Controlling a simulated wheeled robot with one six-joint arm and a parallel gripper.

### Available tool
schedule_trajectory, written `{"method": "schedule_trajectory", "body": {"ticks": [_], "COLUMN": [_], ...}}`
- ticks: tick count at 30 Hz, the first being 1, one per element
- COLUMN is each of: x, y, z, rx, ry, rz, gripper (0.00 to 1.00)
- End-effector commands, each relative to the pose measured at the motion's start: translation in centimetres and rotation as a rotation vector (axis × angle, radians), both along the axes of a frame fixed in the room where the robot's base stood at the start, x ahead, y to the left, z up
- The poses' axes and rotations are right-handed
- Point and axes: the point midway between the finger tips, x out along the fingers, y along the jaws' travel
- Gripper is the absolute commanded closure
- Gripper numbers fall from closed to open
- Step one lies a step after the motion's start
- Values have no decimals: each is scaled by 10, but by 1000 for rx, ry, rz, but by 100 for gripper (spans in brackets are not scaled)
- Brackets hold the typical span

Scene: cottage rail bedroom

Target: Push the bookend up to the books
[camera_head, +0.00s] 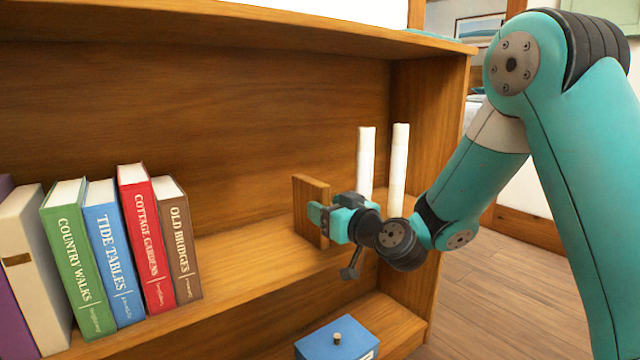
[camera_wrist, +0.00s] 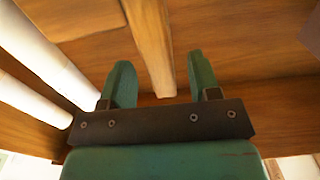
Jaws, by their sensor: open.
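The wooden bookend (camera_head: 311,205) stands upright on the middle shelf, apart from the books with a wide bare gap between. A row of books, ending at the brown Old Bridges book (camera_head: 178,238), stands at the left in the head view, leaning slightly. My gripper (camera_head: 318,216) is at the right side of the bookend. In the wrist view my gripper (camera_wrist: 156,85) shows two green fingers spread apart, with the bookend's edge (camera_wrist: 150,50) ahead between them. I cannot tell whether the fingers touch it. The bookend's lower right part is hidden by my gripper.
Two white candles (camera_head: 366,160) stand behind my gripper near the shelf's right wall (camera_head: 430,130). The shelf board (camera_head: 245,262) is clear between books and bookend. The upper board (camera_head: 250,22) hangs over this space. A blue box (camera_head: 338,340) sits on the shelf below.

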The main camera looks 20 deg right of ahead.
Motion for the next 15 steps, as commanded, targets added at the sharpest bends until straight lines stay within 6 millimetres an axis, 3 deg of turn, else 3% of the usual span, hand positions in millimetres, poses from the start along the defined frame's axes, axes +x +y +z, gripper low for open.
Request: {"method": "schedule_trajectory", "body": {"ticks": [6, 15], "x": [22, 29], "y": [8, 10], "z": [4, -1], "rx": [1, 0], "ry": [1, 1], "rz": [1, 1], "gripper": [44, 44]}}
